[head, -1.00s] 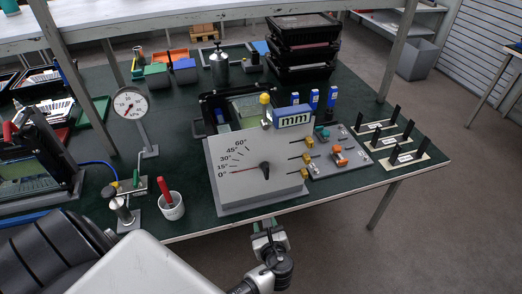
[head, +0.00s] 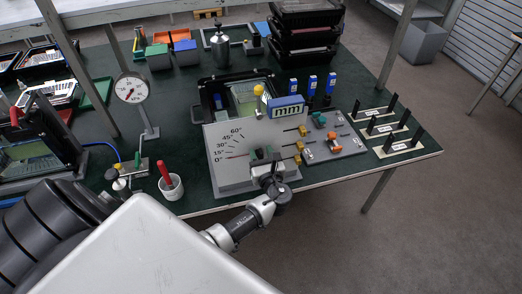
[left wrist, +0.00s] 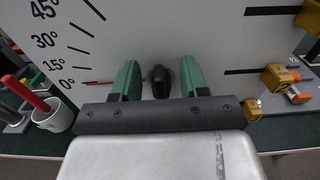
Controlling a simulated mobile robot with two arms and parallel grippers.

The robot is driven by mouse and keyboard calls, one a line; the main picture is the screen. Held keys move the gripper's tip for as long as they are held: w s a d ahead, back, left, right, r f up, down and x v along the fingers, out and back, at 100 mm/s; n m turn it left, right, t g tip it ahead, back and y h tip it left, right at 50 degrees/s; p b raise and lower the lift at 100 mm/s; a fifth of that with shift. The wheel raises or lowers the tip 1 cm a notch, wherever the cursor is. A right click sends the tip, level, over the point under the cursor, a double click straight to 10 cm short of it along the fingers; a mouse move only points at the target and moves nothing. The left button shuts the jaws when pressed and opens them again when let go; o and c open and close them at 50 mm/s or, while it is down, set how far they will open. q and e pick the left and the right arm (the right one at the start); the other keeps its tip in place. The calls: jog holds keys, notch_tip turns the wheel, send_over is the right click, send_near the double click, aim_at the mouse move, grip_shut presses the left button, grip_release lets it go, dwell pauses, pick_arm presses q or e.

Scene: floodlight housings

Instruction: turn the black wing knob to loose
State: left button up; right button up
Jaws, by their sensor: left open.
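The black wing knob (left wrist: 160,80) is on the grey housing front (head: 225,140), beside a printed angle scale from 0° to 60°. In the left wrist view a red pointer (left wrist: 98,83) lies near the 0° mark. My left gripper (left wrist: 160,78) is open, with its green fingers to either side of the knob; whether they touch it I cannot tell, but gaps show. In the head view the left gripper (head: 264,156) is in front of the panel and mostly hides the knob. My right gripper is not in view.
A cup with a red tool (head: 171,187) and a dial gauge (head: 132,90) stand to the left. Black trays (head: 305,40) are stacked behind. The table's front edge (head: 330,182) is clear at right.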

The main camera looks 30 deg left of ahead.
pick_arm(q)
jog(key=shift+w+a, duration=0.15)
jog(key=shift+a, duration=0.1)
grip_shut()
jog(key=shift+d, duration=0.1)
jog(key=shift+f, duration=0.15)
